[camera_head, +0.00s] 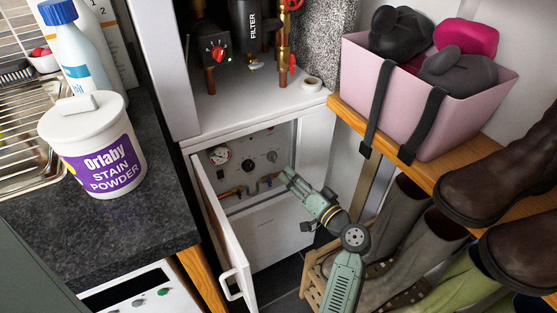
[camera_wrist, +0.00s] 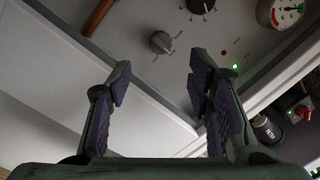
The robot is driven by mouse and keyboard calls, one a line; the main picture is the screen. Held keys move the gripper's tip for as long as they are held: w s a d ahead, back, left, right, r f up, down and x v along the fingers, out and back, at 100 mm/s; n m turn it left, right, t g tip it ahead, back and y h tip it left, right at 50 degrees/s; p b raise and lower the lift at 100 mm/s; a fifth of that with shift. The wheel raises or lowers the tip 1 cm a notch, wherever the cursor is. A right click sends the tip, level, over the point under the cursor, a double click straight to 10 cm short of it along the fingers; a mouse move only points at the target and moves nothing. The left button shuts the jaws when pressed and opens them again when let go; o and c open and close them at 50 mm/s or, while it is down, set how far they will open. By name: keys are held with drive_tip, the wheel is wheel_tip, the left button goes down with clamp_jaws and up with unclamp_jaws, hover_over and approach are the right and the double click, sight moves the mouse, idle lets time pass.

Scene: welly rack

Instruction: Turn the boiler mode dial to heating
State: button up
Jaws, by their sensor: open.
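The boiler's grey control panel (camera_head: 236,150) is inside the open white cabinet. It has a grey dial (camera_head: 272,156) on the right, a black dial (camera_head: 248,166) in the middle and a round gauge (camera_head: 220,155) on the left. The wrist view shows the panel turned over: the grey dial (camera_wrist: 161,42) with small marks around it, the black dial (camera_wrist: 201,5) at the top edge, and a lit green lamp (camera_wrist: 235,67). The dial markings are too small to read. My gripper (camera_head: 284,173) is open and empty in front of the panel. Its fingertips (camera_wrist: 160,72) frame the grey dial, apparently short of it.
The cabinet door (camera_head: 222,240) stands open at left. Copper pipes (camera_head: 245,188) run under the dials. A shelf (camera_head: 440,175) with a pink bin (camera_head: 430,110) and boots (camera_head: 395,235) crowd the right. A dark counter (camera_head: 130,230) with a stain powder tub (camera_head: 92,150) is at left.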

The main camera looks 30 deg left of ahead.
sight(276, 159)
drive_tip(key=p+x, duration=0.2)
drive_tip(key=x, duration=0.6)
drive_tip(key=shift+w+a, duration=0.1)
drive_tip(key=shift+a, duration=0.25)
drive_tip(key=shift+c, duration=0.4)
clamp_jaws()
